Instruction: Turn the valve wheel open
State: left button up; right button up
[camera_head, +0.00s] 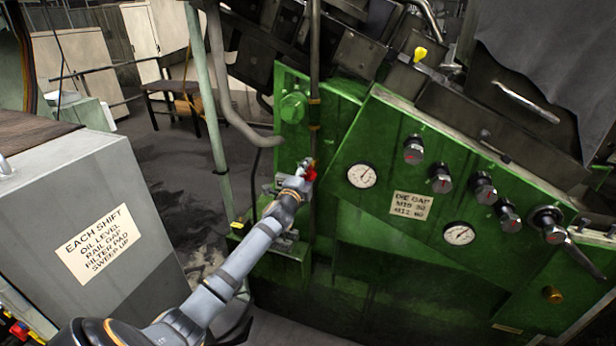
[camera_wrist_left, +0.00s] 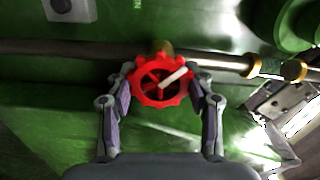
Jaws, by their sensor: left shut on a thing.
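The red valve wheel (camera_wrist_left: 160,82) sits on a brass fitting on a dark pipe, in front of the green machine. In the left wrist view it has a scalloped rim and a pale pointer slanting up to the right. In the head view the wheel (camera_head: 309,172) shows small at the end of my left arm. My left gripper (camera_wrist_left: 161,98) is shut on the wheel, one finger on each side of its rim. In the head view the gripper (camera_head: 300,178) partly hides the wheel. My right gripper is not in view.
The green machine panel (camera_head: 385,235) carries gauges, several black knobs and a lever handle (camera_head: 580,255) at right. A vertical pipe (camera_head: 315,90) runs above the wheel. A grey cabinet (camera_head: 75,200) with a sign stands at left. Open floor (camera_head: 165,160) lies behind it.

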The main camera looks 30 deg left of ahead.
pick_arm(q)
jog(key=n+b, duration=0.1)
jog(key=n, duration=0.2)
jog(key=shift+f+n+b, duration=0.15)
jog(key=shift+n+b, duration=0.15)
jog(key=shift+n, duration=0.1)
jog(key=n+b, duration=0.1)
jog(key=n, duration=0.2)
jog(key=shift+n+b, duration=0.3)
jog(key=n+b, duration=0.1)
jog(key=n, duration=0.2)
jog(key=shift+a+n+b, duration=0.1)
jog(key=shift+n+b, duration=0.9)
jog(key=shift+n, duration=1.1)
jog(key=o, duration=0.9)
jog(key=shift+r, duration=0.2)
